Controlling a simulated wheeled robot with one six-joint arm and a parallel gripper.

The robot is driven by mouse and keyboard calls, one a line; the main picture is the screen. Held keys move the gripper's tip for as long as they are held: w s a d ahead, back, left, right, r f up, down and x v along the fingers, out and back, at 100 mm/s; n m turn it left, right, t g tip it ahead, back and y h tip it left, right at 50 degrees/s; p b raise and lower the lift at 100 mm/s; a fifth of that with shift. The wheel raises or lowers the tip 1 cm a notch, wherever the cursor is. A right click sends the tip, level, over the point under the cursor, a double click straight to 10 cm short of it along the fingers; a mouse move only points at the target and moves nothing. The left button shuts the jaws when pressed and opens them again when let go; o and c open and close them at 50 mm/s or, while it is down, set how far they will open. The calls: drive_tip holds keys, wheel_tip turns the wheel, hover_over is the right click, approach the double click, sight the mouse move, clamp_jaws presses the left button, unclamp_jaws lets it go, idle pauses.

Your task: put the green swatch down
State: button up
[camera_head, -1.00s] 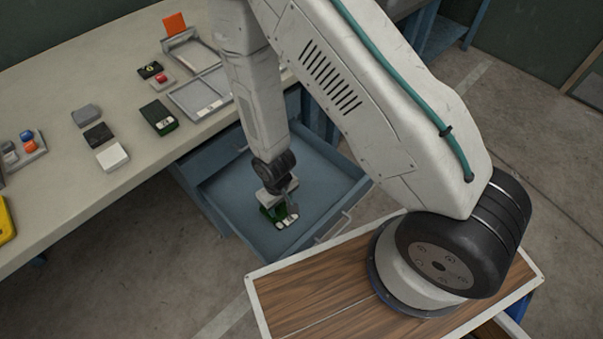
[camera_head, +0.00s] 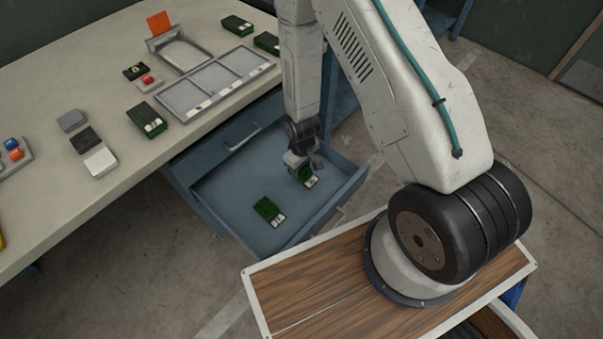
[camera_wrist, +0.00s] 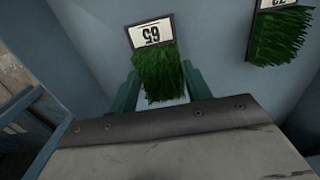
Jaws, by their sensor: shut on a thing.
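My gripper (camera_head: 304,168) is low inside the open blue drawer (camera_head: 225,190), shut on a green turf swatch (camera_head: 308,181) with a white label. In the wrist view the held swatch (camera_wrist: 160,75) lies between my two teal fingers, its label upside down. I cannot tell whether it touches the drawer floor. A second green swatch (camera_head: 267,209) lies on the drawer floor, left of and nearer than the held one. It also shows at the upper right of the wrist view (camera_wrist: 280,35), apart from the held swatch.
The bench (camera_head: 70,190) above the drawer carries a grey divided tray (camera_head: 215,85), more green swatches (camera_head: 147,119) and small blocks. A wood-topped surface (camera_head: 320,295) lies in front. The drawer's left part is bare. Its walls stand close around my gripper.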

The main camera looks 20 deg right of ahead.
sight(301, 171)
drive_tip(key=shift+s+a+f, duration=0.1)
drive_tip(key=shift+f, duration=1.5)
drive_tip(key=shift+f, duration=0.1)
drive_tip(key=o, duration=1)
